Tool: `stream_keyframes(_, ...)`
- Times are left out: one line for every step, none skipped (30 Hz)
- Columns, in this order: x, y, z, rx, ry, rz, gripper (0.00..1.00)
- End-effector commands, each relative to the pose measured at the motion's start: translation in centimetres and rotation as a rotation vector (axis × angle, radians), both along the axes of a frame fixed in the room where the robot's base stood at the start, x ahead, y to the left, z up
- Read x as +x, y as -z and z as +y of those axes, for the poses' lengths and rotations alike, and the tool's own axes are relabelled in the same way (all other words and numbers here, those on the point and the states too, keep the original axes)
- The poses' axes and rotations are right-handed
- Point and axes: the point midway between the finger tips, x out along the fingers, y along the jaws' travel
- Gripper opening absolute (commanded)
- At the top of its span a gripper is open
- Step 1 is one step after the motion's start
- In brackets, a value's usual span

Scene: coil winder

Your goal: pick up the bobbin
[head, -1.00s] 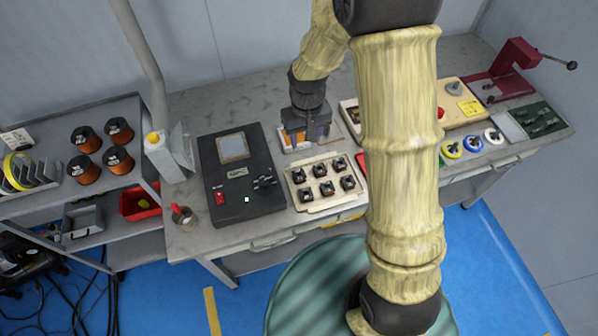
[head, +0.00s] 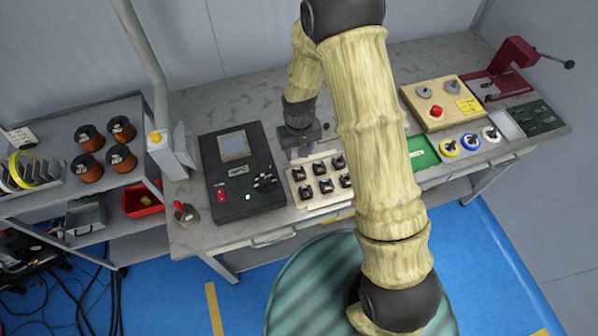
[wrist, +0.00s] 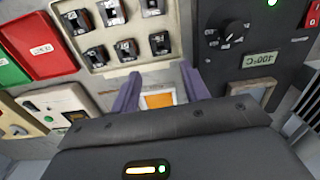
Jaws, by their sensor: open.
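Several small black parts, seemingly bobbins, sit in rows in a cream tray (head: 327,204), which also shows in the wrist view (wrist: 92,59). My gripper (head: 303,153) is at the tray's back edge in the head view, beside the black control box. Its two purple-grey fingers (wrist: 160,72) are apart in the wrist view. An orange square piece (wrist: 159,100) in a pale surround shows between them; I cannot tell whether it is a bobbin. Nothing appears gripped. My arm hides part of the bench.
The black control box (head: 240,172) stands left of the tray. A green tray (head: 422,152) lies to the right; a red tray (wrist: 40,45) shows in the wrist view. Copper spools (head: 90,168) stand on the left shelf. A red press (head: 512,55) is at the far right.

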Motion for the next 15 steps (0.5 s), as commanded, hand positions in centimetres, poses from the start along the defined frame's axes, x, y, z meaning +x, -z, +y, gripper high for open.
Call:
stream_keyframes(-0.1, 0.7, 0.0, -0.002, 0.000, 0.005, 0.45)
stream_keyframes(-0.1, 1.1, 0.0, -0.001, 0.000, 0.004, 0.45)
stream_keyframes(-0.1, 1.6, 0.0, -0.001, 0.000, 0.004, 0.45)
stream_keyframes(-0.1, 2.0, 0.0, -0.002, 0.000, 0.005, 0.45)
stream_keyframes(-0.1, 2.4, 0.0, -0.001, 0.000, 0.004, 0.45)
stream_keyframes(-0.1, 2.9, -0.1, -0.002, 0.000, 0.005, 0.45)
stream_keyframes(-0.1, 3.3, -0.1, -0.002, 0.000, 0.005, 0.45)
stream_keyframes(-0.1, 3.7, -0.1, -0.001, 0.000, 0.004, 0.45)
stream_keyframes(-0.1, 4.2, -0.1, -0.001, 0.001, 0.004, 0.45)
stream_keyframes(-0.1, 4.5, 0.0, -0.001, 0.001, 0.003, 0.45)
stream_keyframes(0.0, 4.9, 0.0, -0.001, 0.001, 0.002, 0.45)
stream_keyframes(0.0, 5.2, 0.0, -0.002, 0.001, 0.002, 0.45)
stream_keyframes(0.0, 5.4, 0.0, -0.001, 0.001, 0.001, 0.45)
stream_keyframes(0.0, 5.5, 0.0, -0.001, 0.001, 0.001, 0.45)
stream_keyframes(0.0, 5.7, 0.0, -0.001, 0.001, 0.001, 0.45)
